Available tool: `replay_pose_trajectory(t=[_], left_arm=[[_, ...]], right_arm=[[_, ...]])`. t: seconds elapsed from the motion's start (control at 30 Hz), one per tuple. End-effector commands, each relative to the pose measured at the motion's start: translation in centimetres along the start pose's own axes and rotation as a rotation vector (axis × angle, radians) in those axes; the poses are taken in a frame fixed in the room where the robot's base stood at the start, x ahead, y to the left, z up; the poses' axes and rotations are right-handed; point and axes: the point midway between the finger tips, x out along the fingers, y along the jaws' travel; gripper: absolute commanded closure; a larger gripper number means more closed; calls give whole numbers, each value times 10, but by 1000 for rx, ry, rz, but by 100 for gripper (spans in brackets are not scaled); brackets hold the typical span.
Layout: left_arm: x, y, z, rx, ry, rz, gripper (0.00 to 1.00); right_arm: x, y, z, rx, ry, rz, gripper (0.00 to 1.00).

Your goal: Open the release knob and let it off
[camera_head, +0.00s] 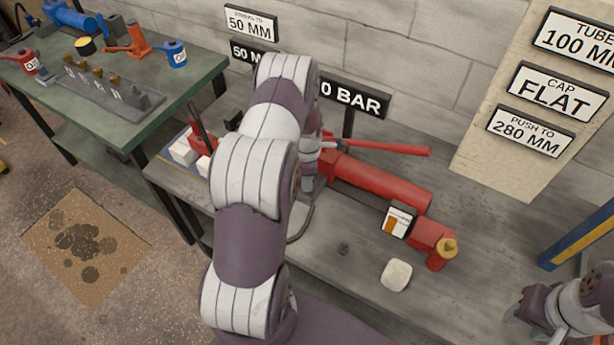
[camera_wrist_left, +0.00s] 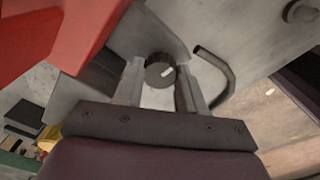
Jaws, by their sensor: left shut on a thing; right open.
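The release knob (camera_wrist_left: 158,70) is a dark round knob with a white mark, on the grey metal of the pump in the left wrist view. My left gripper (camera_wrist_left: 160,84) is shut on it, one finger on each side. In the head view my left arm hides the knob and most of that gripper. The red hand pump (camera_head: 380,182) lies on the grey bench with its red handle (camera_head: 385,147) stretching right. My right gripper (camera_head: 522,308) is open and empty at the lower right, apart from the pump.
A sign ending in "0 BAR" (camera_head: 354,99) stands behind the pump. A bent hose or rod (camera_wrist_left: 222,75) passes close right of the left fingers.

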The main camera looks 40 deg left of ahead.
Motion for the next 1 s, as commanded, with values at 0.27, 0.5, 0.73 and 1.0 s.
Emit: replay_pose_trajectory(t=[0.27,0.5,0.73,1.0], left_arm=[[-2,2,0,1,-1,6,41],[-1,1,0,1,-1,3,35],[-24,2,0,1,-1,6,35],[-96,2,0,1,-1,7,35]], right_arm=[[0,0,0,0,0,0,57],[0,0,0,0,0,0,57],[3,0,0,0,0,0,57],[10,0,1,0,0,0,57]])
